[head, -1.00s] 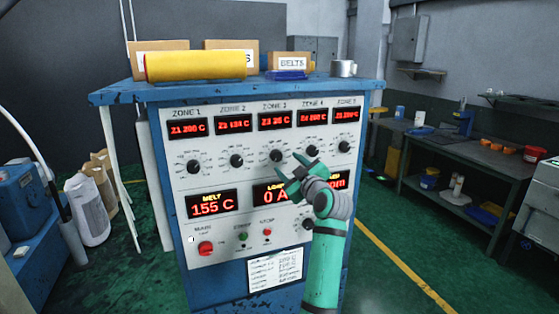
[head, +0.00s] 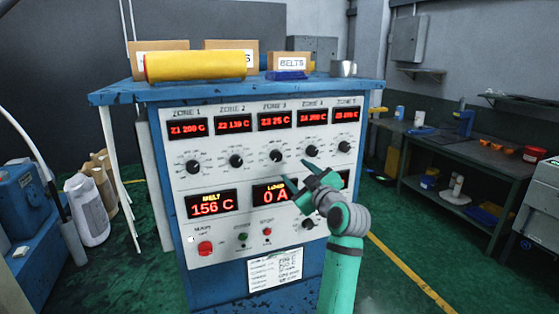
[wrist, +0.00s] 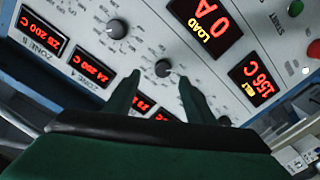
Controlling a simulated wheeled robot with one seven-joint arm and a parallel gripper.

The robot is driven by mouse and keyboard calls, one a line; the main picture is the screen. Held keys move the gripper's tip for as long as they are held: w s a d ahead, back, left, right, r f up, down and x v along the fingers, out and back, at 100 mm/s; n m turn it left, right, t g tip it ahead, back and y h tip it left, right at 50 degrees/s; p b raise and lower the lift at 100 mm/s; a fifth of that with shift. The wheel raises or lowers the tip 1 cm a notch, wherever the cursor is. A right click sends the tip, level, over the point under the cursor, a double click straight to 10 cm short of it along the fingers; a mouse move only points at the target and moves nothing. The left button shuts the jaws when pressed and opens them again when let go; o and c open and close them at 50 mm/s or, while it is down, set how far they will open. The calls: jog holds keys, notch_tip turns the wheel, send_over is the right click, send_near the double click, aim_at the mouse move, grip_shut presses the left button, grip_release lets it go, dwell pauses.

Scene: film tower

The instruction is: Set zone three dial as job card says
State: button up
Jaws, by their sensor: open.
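The zone 3 dial (head: 275,155) is a black knob in the middle of the upper row on the panel. The red zone 3 display (head: 278,120) sits above it; its digits are blurred. My gripper (head: 323,170) is open and empty, in front of the panel right of this dial in the head view. In the wrist view a black dial (wrist: 162,68), which appears to be zone 3, lies between the spread fingertips (wrist: 159,76); contact cannot be told. The white job card (head: 275,270) is low on the panel, its text too small to read.
Neighbouring dials zone 2 (head: 236,160) and zone 4 (head: 312,151) stand close on both sides. A red main switch (head: 205,248) is lower left. Boxes and a yellow roll (head: 195,66) lie on the cabinet top. A workbench (head: 470,160) stands to the right.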

jog(key=shift+v, duration=1.15)
jog(key=v, duration=1.1)
jog(key=shift+w+f, duration=0.1)
jog(key=shift+f, duration=0.05)
